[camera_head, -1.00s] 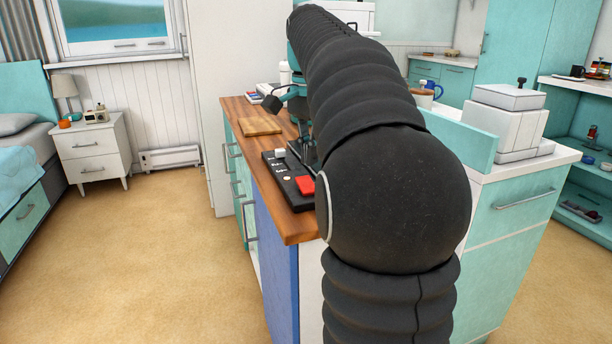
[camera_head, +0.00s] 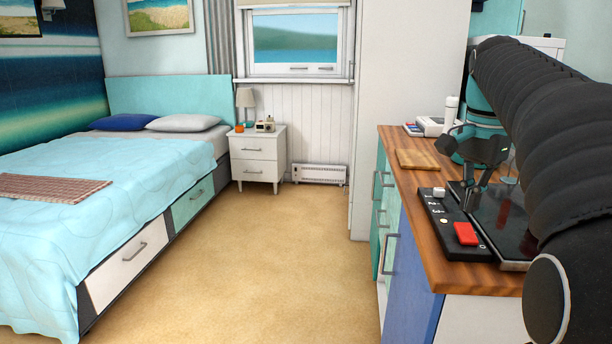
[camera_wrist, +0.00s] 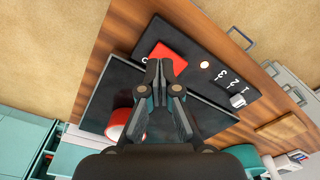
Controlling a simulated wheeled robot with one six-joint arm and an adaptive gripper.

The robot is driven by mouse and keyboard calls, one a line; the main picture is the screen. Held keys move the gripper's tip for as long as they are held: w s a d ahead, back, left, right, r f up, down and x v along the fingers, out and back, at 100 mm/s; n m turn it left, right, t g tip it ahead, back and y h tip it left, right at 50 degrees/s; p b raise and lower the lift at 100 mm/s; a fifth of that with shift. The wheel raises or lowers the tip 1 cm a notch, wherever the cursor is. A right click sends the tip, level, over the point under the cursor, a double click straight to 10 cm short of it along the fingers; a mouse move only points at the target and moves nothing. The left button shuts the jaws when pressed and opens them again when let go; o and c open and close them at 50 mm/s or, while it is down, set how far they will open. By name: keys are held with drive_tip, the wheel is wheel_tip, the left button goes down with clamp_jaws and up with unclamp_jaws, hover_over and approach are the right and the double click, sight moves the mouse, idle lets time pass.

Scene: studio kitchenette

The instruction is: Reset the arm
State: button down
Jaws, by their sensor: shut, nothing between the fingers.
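My gripper (camera_head: 468,203) is at the end of my black-sleeved arm, pointing down over the wooden counter (camera_head: 432,232). It also shows in the wrist view (camera_wrist: 159,64) with its fingertips together and nothing between them. The fingers overlap a red block-like switch (camera_wrist: 172,58) in that view; I cannot tell the height gap. The switch also shows in the head view (camera_head: 466,233), on a black panel (camera_head: 445,225) with number marks and a white knob (camera_head: 438,192). The arm hides the right part of the counter.
A dark glossy plate (camera_head: 505,222) lies beside the panel. A red round thing with a pale rim (camera_wrist: 124,121) stands near it. A wooden board (camera_head: 417,159) and a white bottle (camera_head: 451,114) are farther back. Open floor (camera_head: 300,250) lies between counter and bed (camera_head: 100,190).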

drive_tip(key=s+a+f+n+t, duration=0.5)
drive_tip(key=s+a+f+n, duration=0.8)
drive_tip(key=f, duration=0.7)
drive_tip(key=s+a, duration=0.3)
drive_tip(key=s, duration=0.1)
drive_tip(key=shift+s, duration=0.3)
